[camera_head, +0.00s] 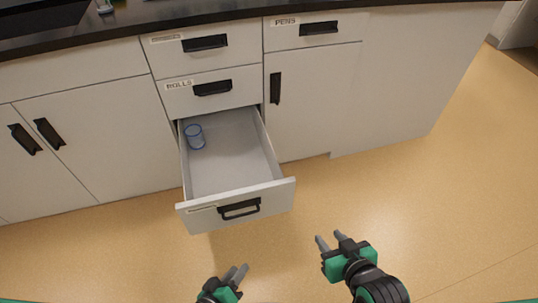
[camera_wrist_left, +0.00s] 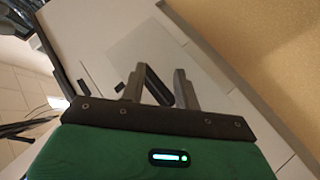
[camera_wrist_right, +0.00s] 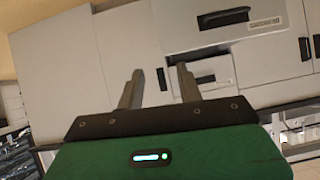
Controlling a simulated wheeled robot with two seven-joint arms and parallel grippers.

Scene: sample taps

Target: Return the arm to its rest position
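My left gripper (camera_head: 236,272) is low in the head view, in front of the open drawer (camera_head: 279,195) and apart from it. In the left wrist view its two fingers (camera_wrist_left: 160,88) stand apart with nothing between them. My right gripper (camera_head: 330,240) is to the right of the drawer front, over the floor. In the right wrist view its fingers (camera_wrist_right: 158,88) are also apart and empty. Neither gripper touches the drawer handle (camera_head: 240,209). A blue, round, roll-like object (camera_head: 195,137) stands at the back left inside the drawer.
The drawer sticks out from the white cabinet towards me. Above it are shut drawers, one labelled PENS (camera_head: 303,32) and one with a handle (camera_head: 212,88) and a label. A dark worktop (camera_head: 150,17) runs along the top. The tan floor (camera_head: 440,230) at right is clear.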

